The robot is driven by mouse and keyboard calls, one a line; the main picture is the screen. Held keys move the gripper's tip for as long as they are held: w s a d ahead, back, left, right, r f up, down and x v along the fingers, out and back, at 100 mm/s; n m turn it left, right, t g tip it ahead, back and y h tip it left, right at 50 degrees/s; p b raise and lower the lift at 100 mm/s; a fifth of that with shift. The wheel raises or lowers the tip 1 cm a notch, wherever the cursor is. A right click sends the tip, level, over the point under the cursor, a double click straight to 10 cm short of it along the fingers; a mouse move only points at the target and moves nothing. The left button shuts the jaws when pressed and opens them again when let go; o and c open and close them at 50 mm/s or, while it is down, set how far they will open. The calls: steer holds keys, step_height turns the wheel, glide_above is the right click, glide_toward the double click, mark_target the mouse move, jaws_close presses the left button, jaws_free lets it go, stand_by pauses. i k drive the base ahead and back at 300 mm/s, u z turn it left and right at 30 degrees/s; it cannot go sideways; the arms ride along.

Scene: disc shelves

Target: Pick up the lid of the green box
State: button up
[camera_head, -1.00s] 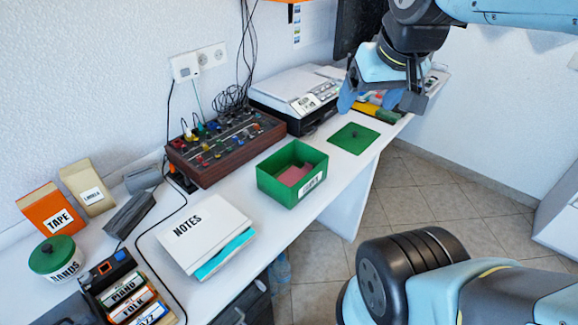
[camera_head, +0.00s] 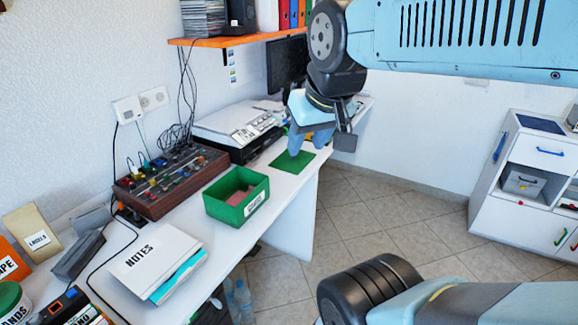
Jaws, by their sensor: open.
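The green box (camera_head: 258,187) stands open on the white desk, with something reddish inside and a white label on its front. Its flat green lid (camera_head: 304,154) lies apart on the desk, beyond the box near the desk's front edge. My gripper (camera_head: 312,143) is open and points down over the lid in the picture. Its fingers hide part of the lid's far side. I cannot tell how high the fingertips are above the lid. Nothing shows between the fingers.
A brown mixer (camera_head: 170,181) and a white-topped machine (camera_head: 235,125) stand along the wall. A NOTES binder (camera_head: 150,258) lies nearer. An orange shelf (camera_head: 240,38) hangs above. White drawers (camera_head: 530,190) stand at right, with open floor (camera_head: 400,220) between.

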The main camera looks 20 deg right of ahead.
mark_target(294, 164)
steer(key=k, duration=0.9)
steer(key=z, duration=0.4)
steer(key=i, duration=0.65)
steer(key=z, duration=0.65)
steer(key=i, duration=1.5)
steer(key=u, duration=0.55)
